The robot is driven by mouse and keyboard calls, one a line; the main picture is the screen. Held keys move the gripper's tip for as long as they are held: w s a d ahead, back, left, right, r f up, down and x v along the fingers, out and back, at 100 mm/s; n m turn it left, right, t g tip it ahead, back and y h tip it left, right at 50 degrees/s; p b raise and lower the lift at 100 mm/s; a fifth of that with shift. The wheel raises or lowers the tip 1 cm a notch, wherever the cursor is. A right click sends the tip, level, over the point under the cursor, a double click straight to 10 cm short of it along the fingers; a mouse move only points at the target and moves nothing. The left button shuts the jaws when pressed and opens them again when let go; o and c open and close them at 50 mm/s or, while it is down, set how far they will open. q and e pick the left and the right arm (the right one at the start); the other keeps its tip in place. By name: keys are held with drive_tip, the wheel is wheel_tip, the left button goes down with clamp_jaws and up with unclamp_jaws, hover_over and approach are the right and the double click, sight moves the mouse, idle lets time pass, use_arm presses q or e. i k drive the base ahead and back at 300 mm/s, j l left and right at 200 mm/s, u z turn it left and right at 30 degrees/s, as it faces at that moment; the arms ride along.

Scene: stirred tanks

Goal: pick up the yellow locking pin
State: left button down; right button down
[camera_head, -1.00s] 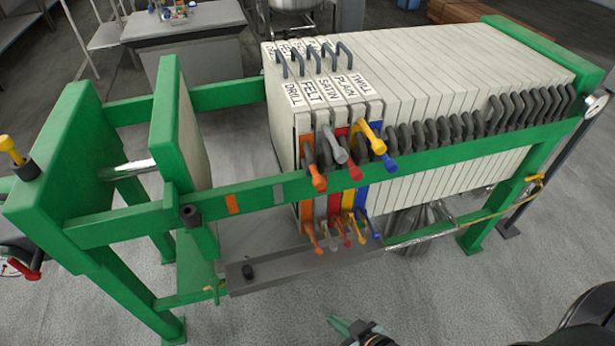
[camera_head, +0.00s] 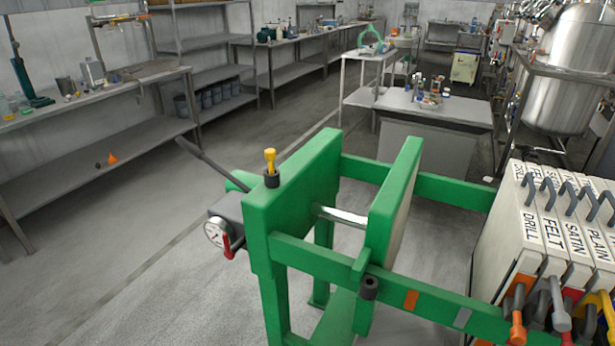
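The yellow locking pin (camera_head: 270,160) stands upright in a dark round collar (camera_head: 271,179) on top of the green end frame (camera_head: 295,195) of the filter press. Its yellow head and short shaft show above the collar; its lower part is hidden inside it. Neither of my grippers is in this view, so I cannot see how they stand to the pin.
A pressure gauge (camera_head: 214,234) and a red handle (camera_head: 228,246) sit left of the frame, with a dark lever (camera_head: 208,160) above. Labelled plates (camera_head: 520,230) stand at right. A bench (camera_head: 100,150) is at far left; the floor (camera_head: 130,250) between is clear.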

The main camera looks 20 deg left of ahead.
sight(270, 154)
drive_tip(key=i+j, duration=0.1)
drive_tip(key=j, duration=0.3)
drive_tip(key=j+u, duration=0.15)
drive_tip(key=j, duration=0.25)
drive_tip(key=i+j, duration=0.15)
drive_tip(key=j, duration=0.25)
